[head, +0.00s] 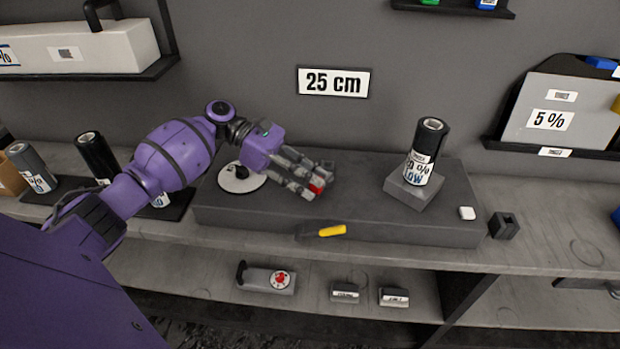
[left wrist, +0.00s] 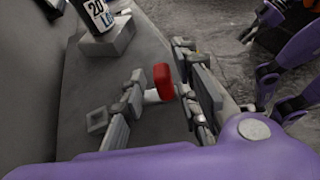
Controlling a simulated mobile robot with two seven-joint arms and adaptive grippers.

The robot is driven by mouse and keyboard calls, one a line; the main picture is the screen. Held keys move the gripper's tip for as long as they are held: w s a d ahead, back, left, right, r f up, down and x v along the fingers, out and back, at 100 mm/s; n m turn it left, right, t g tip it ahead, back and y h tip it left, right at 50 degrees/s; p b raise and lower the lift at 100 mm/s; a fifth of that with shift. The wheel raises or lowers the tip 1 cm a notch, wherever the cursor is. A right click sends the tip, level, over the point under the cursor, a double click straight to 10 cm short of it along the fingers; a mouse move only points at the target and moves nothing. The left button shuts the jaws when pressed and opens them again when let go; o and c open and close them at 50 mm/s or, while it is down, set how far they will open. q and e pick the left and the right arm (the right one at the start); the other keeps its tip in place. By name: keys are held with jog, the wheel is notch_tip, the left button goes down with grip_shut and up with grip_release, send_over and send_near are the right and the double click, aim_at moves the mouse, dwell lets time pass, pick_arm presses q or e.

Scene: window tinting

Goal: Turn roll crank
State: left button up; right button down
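The red crank knob (head: 317,187) shows at the front of the dark grey raised block (head: 355,215), at the tips of my left gripper (head: 307,184). In the left wrist view the red knob (left wrist: 163,81) sits on a short white stem between the two fingers of the left gripper (left wrist: 165,90). The fingers stand apart on either side of it, with visible room on the right side. I cannot tell whether the left finger touches the stem. The rest of the crank is hidden by the gripper.
A black roll (head: 428,140) with a white label stands on a grey pedestal (head: 412,187) to the right. A white disc (head: 240,181) lies left of the gripper. A yellow-handled tool (head: 330,231) is at the block's front edge.

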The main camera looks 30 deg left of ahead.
pick_arm(q)
jog(key=shift+f, duration=0.15)
jog(key=shift+s+a, duration=0.1)
jog(key=v, duration=1.1)
jog(key=shift+a+r, duration=0.25)
jog(key=shift+a, duration=0.1)
dwell(0.8)
